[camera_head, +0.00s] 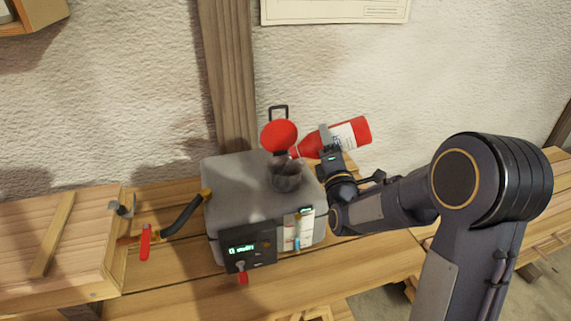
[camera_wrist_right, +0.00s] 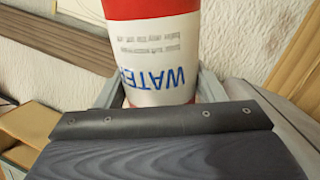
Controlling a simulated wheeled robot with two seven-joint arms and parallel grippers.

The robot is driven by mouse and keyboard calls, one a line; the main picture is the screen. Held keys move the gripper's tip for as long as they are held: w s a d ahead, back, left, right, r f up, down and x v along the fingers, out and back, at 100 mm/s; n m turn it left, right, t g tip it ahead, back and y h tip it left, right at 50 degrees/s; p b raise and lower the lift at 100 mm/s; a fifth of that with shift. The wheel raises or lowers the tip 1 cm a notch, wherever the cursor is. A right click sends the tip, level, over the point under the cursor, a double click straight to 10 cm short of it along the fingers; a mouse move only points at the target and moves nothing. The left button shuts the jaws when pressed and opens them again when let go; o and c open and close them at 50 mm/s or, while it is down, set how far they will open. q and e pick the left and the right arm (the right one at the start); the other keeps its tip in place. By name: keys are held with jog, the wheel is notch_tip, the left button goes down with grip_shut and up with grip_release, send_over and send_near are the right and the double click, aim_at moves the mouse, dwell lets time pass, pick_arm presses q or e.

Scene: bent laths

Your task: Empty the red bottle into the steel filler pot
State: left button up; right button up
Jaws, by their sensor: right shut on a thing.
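The red bottle (camera_head: 352,135) lies tilted in my right gripper (camera_head: 331,148), its base up to the right and its neck down to the left. Its neck end is just above the right side of the steel filler pot (camera_head: 286,178). In the right wrist view the bottle (camera_wrist_right: 150,50) has a white label reading WATER, with the gripper's fingers on both sides. The pot stands on top of a grey box (camera_head: 235,185). A red disc (camera_head: 279,135), perhaps a lid, stands raised behind the pot. No stream is clear, and the pot's inside is too small to judge. My left gripper is out of view.
The grey box has a lit display (camera_head: 241,250) and a red-handled tap (camera_head: 242,273) in front. A black hose (camera_head: 185,216) runs left from it to a wooden box (camera_head: 60,240) with a red lever (camera_head: 145,243). The wall is close behind.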

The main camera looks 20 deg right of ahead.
jog(key=shift+a+r+n, duration=0.2)
jog(key=shift+r+n, duration=0.2)
jog(key=shift+n, duration=0.2)
jog(key=shift+w+a+r+n+y+p, duration=0.1)
jog(key=shift+a+r+n+y+p, duration=0.4)
jog(key=shift+n+p, duration=0.4)
jog(key=shift+w+a+r+n+y+p, duration=0.1)
jog(key=shift+a+r+n+y+p, duration=0.2)
jog(key=shift+n, duration=0.4)
jog(key=shift+w+a+r+n+y+p, duration=0.1)
jog(key=shift+a+r+n+p, duration=0.25)
jog(key=shift+n, duration=0.35)
jog(key=shift+d+f, duration=0.15)
